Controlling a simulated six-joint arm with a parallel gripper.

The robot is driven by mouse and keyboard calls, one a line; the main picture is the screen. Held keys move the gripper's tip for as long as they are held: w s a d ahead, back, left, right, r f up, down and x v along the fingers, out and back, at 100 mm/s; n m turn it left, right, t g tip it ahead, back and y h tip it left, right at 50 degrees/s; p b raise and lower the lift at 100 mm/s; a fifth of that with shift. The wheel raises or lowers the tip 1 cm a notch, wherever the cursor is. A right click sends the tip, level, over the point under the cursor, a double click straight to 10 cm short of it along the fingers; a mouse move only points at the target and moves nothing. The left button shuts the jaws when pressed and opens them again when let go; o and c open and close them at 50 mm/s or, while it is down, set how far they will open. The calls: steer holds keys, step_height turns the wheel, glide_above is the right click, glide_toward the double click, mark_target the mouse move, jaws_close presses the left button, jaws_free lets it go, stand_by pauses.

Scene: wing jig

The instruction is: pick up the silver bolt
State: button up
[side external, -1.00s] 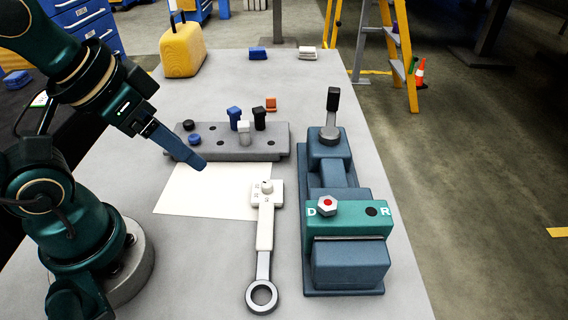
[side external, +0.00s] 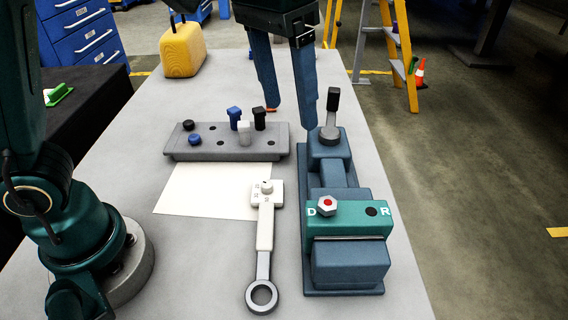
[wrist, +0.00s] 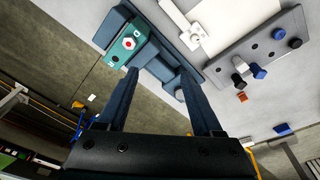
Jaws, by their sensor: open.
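A pale silver bolt (side external: 244,132) stands upright in the grey block (side external: 220,153), between a blue bolt (side external: 234,117) and a black bolt (side external: 260,118). It also shows in the wrist view (wrist: 240,65). A silver hex head with a red centre (side external: 327,205) sits at the D mark on the teal part of the blue vise-like fixture (side external: 345,263). My gripper (side external: 290,120) is open and empty, fingers pointing down. In the side view it appears right of the block and near the fixture's black-handled lever; its height is hard to judge.
Low blue and black pieces also sit on the block. A yellow container (side external: 182,52) stands at the back left. The table's right edge runs past the fixture.

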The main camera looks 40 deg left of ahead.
steer(key=m+g, duration=0.2)
glide_above(327, 202)
steer(key=shift+y, duration=0.3)
step_height(327, 202, down, 6)
steer(key=shift+f, duration=2.8)
jaws_close()
